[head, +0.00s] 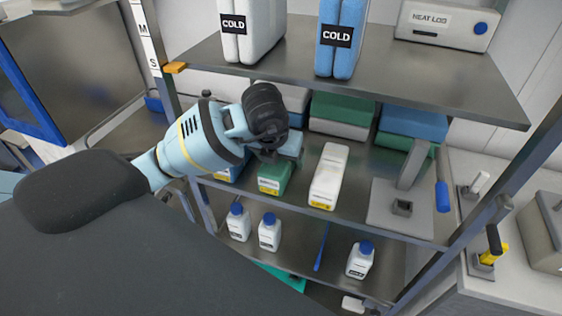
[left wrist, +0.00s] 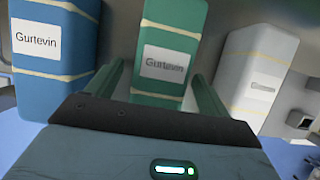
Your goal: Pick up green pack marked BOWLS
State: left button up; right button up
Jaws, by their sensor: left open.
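A green pack (head: 275,177) with a yellow-edged label stands on the middle shelf. In the left wrist view a green pack (left wrist: 170,45) with yellow bands carries a white label that seems to read "Gurtevin"; I see no BOWLS marking there. My left gripper (head: 268,152) is at the shelf, close to the green pack and partly covering it. In the left wrist view its open fingers (left wrist: 160,85) stand to either side of the green pack's lower part. I cannot tell whether they touch it. My right gripper is not in view.
A blue pack (left wrist: 50,38) is left of the green one, a white pack (left wrist: 257,65) right. More green packs (head: 342,108) lie behind. The upper shelf (head: 400,75) overhangs, holding COLD packs (head: 342,38). White bottles (head: 269,232) stand below. A grey holder (head: 400,205) is at right.

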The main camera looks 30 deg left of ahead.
pick_arm(q)
jog(key=shift+w+a, duration=0.1)
jog(key=shift+w, duration=0.5)
jog(key=shift+w+a+f, duration=0.1)
jog(key=shift+w+f, duration=0.1)
jog(key=shift+f, duration=0.35)
jog(key=shift+c, duration=0.3)
jog(key=c, duration=1.1)
